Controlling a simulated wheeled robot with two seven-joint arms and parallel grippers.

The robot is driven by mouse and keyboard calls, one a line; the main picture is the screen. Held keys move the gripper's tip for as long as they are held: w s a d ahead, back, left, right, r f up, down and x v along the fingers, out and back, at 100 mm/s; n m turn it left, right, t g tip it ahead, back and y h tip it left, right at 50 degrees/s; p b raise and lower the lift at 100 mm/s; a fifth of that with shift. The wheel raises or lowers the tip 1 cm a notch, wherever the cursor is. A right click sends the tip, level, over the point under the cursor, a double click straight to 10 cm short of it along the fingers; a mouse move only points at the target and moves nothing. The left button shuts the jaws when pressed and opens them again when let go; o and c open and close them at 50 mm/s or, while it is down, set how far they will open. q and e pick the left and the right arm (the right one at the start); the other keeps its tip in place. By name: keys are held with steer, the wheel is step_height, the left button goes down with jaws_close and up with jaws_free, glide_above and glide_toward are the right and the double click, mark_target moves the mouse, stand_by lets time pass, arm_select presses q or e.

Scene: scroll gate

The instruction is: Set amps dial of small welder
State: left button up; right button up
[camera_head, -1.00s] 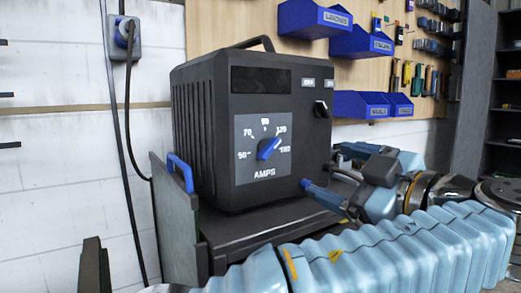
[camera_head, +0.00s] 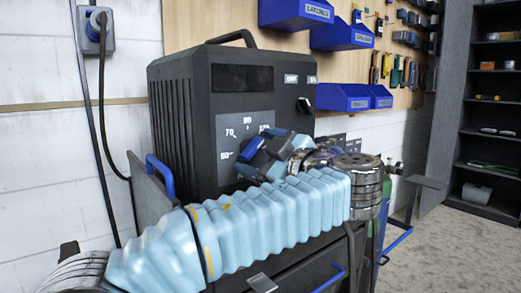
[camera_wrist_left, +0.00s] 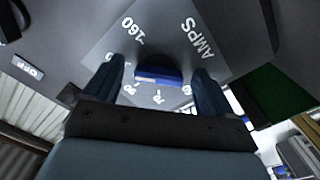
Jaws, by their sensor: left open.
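The small welder (camera_head: 185,130) is a dark box with a top handle, standing on a cart. Its grey dial plate (camera_head: 228,125) shows 50, 70 and 90 at the left and top; my left gripper covers the rest. My left gripper (camera_head: 258,150) is in front of the plate, its arm crossing below in a light blue ribbed sleeve. In the left wrist view the blue amps dial (camera_wrist_left: 158,73) lies between the two open fingers of my left gripper (camera_wrist_left: 162,78), with gaps at both sides. AMPS and 160 are readable there; where the dial points is unclear. My right gripper is not in view.
A black switch (camera_head: 304,106) sits on the welder's upper right front. The cart has a blue handle (camera_head: 160,175) at its left. Blue bins (camera_head: 345,97) hang on the pegboard behind. Dark shelves (camera_head: 495,110) stand at the far right, with open floor before them.

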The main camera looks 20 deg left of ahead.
arm_select(q)
steer(key=shift+a, duration=0.1)
steer(key=c, duration=1.1)
steer(key=shift+o, duration=0.2)
steer(key=shift+f+m, duration=0.15)
steer(key=shift+m, duration=0.25)
steer(key=shift+m+b, duration=0.5)
steer(key=shift+b, duration=0.05)
steer(key=m, duration=0.2)
steer(key=shift+m+b, duration=0.3)
steer(key=shift+b, duration=0.1)
steer(key=shift+m, duration=1.2)
steer(key=shift+s+a+m, duration=0.1)
steer(key=shift+s+m, duration=0.05)
steer(key=shift+m, duration=1.35)
